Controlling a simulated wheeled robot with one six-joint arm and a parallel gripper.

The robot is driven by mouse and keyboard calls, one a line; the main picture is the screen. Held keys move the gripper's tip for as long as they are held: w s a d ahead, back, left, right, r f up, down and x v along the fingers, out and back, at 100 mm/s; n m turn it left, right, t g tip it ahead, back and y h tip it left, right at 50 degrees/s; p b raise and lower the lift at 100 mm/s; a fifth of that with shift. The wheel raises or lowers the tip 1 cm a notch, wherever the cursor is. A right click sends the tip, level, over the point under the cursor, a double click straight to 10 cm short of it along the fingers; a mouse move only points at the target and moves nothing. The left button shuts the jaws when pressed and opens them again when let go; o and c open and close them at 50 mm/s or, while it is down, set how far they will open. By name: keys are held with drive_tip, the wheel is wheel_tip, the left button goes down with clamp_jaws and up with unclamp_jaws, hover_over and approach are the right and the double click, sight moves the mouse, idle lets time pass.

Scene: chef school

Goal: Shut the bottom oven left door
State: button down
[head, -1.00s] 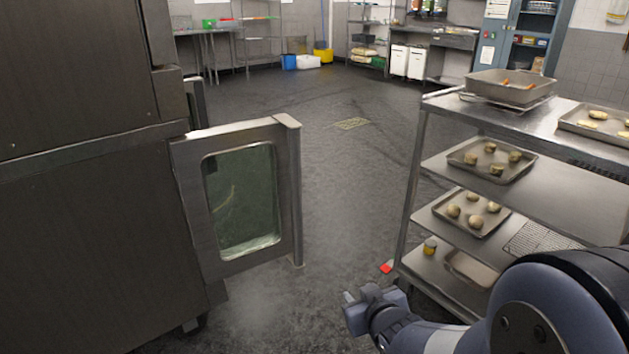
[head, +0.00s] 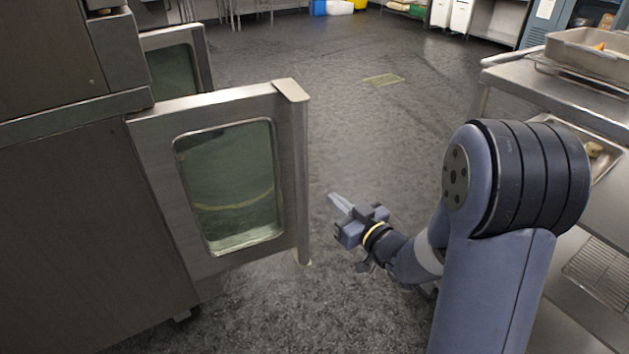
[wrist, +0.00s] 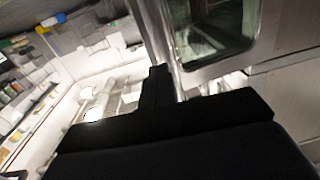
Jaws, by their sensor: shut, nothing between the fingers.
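The bottom oven's near door (head: 290,215), a steel frame with a glass window, stands open, swung out from the steel oven body (head: 85,220). A second door (head: 175,65) stands open behind it; I cannot tell for sure which one the task calls left. My gripper (head: 337,202) is shut and empty, just right of the near door's free edge, with a small gap apparent. In the wrist view the door (wrist: 258,45) fills the upper right, and the dark fingers (wrist: 158,85) point along its edge.
A steel trolley (head: 545,85) with trays stands close on the right, beside my arm. Open dark floor (head: 350,110) lies beyond the doors. Shelves and bins stand far at the back.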

sight(306, 174)
drive_tip(key=b+x, duration=0.1)
drive_tip(key=x, duration=0.8)
drive_tip(key=shift+w+a, duration=0.1)
drive_tip(key=shift+a, duration=0.05)
